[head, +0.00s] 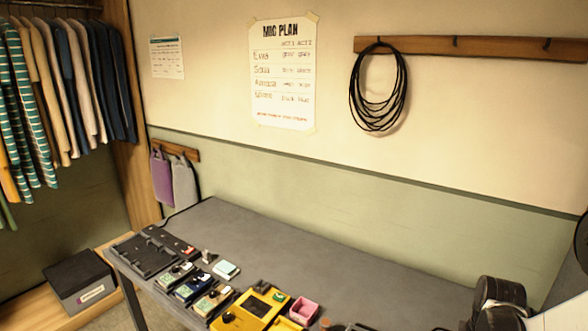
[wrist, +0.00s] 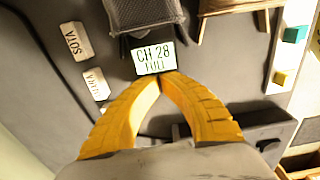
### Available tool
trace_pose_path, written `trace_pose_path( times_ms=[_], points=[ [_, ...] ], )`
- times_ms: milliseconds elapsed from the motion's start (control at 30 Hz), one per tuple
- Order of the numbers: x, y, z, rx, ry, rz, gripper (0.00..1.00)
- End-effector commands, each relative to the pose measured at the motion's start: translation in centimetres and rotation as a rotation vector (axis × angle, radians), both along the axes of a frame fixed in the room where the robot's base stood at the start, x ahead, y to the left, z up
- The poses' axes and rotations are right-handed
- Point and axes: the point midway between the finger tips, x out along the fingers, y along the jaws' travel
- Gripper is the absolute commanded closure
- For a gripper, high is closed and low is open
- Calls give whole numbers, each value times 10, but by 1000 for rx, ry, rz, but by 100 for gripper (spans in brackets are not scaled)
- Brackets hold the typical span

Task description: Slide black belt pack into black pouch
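In the wrist view my gripper (wrist: 165,77) has two yellow curved fingers whose tips come together. The tips are at the lower edge of a pale green panel reading "CH 28 FULL" (wrist: 154,58). I cannot tell whether the panel belongs to the black belt pack, or whether something thin is between the tips. A dark mesh-like item (wrist: 146,18) with a black edge lies just beyond the panel; I cannot tell whether it is the black pouch. My gripper does not show in the head view.
White name labels, one reading "SOTA" (wrist: 76,41), lie left in the wrist view. A wooden piece (wrist: 236,10) is at the top; a black object (wrist: 268,130) is lower right.

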Motion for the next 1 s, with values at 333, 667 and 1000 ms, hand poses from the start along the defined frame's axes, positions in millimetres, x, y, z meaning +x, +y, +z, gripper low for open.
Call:
trace_pose_path(
  times_ms=[333, 667, 1000],
  points=[
    [-7, -10, 0, 0, 0, -1, 100],
    [-13, -20, 0, 0, 0, -1, 100],
    [-14, -21, 0, 0, 0, 0, 100]
  ],
)
